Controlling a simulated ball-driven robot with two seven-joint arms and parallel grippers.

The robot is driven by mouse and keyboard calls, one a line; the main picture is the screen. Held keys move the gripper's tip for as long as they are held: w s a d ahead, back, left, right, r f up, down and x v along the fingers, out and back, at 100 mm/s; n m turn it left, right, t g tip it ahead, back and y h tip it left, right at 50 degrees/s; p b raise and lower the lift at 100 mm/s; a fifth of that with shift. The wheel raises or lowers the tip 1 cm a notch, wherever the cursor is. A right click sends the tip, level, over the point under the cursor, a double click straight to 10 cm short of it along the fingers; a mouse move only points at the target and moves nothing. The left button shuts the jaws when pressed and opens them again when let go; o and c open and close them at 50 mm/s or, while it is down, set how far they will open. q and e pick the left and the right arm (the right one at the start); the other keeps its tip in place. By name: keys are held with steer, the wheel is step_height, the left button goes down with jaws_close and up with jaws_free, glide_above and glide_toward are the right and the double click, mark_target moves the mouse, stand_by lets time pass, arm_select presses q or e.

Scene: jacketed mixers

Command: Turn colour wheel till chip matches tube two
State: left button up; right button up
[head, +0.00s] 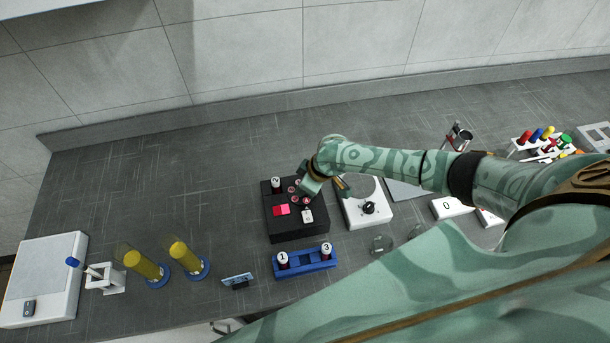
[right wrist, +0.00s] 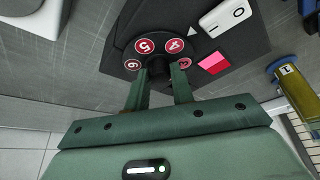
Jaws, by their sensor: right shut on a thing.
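The black comparator box (head: 285,232) stands mid-table, with the tube marked 2 (head: 276,184) upright in its back left corner. Its colour wheel (right wrist: 145,46) carries red numbered discs, with 6, 5 and 4 readable in the right wrist view. The window (head: 282,210) shows two halves side by side, one pink and one red; it also shows in the right wrist view (right wrist: 215,64). The two shades differ. My right gripper (right wrist: 158,78) is shut on the wheel's dark central knob (right wrist: 158,66). My left gripper is out of view.
A white I/O switch (head: 307,215) sits on the box. A blue rack (head: 305,264) in front holds the tubes marked 1 (head: 282,258) and 3 (head: 326,249). A white device with a dial (head: 369,207) stands close right. Yellow cylinders (head: 146,266) stand at the left; the back left table is clear.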

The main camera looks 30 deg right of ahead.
steer(key=shift+r+m+t+p, duration=0.1)
steer(key=shift+m+t+p, duration=0.2)
steer(key=shift+m+p, duration=0.5)
steer(key=shift+h, duration=0.3)
steer(key=o, duration=1)
steer(key=p+v, duration=0.4)
steer(key=v, duration=1.2)
steer(key=shift+r, duration=0.15)
